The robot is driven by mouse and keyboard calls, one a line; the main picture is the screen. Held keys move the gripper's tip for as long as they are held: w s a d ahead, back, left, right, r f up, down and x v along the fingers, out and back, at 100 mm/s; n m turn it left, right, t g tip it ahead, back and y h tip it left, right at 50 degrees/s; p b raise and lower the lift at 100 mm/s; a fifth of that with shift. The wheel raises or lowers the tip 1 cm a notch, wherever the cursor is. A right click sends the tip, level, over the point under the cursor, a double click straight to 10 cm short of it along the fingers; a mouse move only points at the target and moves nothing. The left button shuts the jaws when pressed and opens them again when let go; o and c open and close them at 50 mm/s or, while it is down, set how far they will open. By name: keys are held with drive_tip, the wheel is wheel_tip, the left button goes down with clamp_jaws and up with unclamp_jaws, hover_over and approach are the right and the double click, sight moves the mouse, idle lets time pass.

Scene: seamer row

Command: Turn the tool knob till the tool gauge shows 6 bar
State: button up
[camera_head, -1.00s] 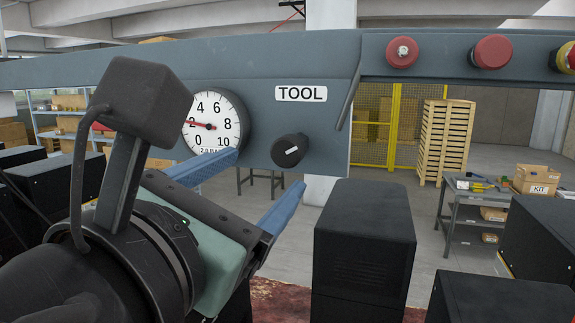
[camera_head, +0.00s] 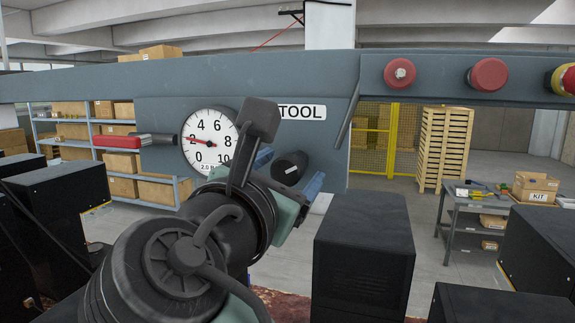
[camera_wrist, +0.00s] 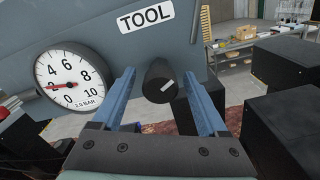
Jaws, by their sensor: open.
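The tool gauge (camera_head: 210,140) is a round white dial, with its red needle at about 2 bar. It also shows in the wrist view (camera_wrist: 75,81). The TOOL label (camera_wrist: 146,17) is above the knob. The black tool knob (camera_head: 290,167) has a white mark that slants up to the right in the wrist view (camera_wrist: 158,80). My gripper (camera_wrist: 164,76) is open, with one blue finger to each side of the knob. I cannot tell whether either finger touches it. In the head view my wrist hides part of the fingers and the label's left end.
A red-handled lever (camera_head: 122,142) sticks out left of the gauge. Red buttons (camera_head: 487,75) are on the beam at right. Black boxes (camera_head: 362,255) stand below the panel. A workbench (camera_head: 470,208) with a KIT carton stands behind at right.

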clamp_jaws()
drive_tip(key=shift+m+b, duration=0.3)
drive_tip(key=shift+m, duration=0.1)
drive_tip(key=m+b, duration=0.3)
drive_tip(key=m, duration=0.1)
drive_tip(key=shift+f, duration=0.15)
drive_tip(key=m+b, duration=0.2)
drive_tip(key=m, duration=0.4)
drive_tip(key=shift+a+m+b, duration=0.1)
drive_tip(key=shift+m+b, duration=0.3)
drive_tip(key=m+b, duration=0.2)
drive_tip(key=m, duration=0.8)
drive_tip(key=m+b, duration=0.1)
drive_tip(key=m, duration=0.1)
drive_tip(key=shift+r, duration=0.25)
drive_tip(key=shift+m, duration=0.3)
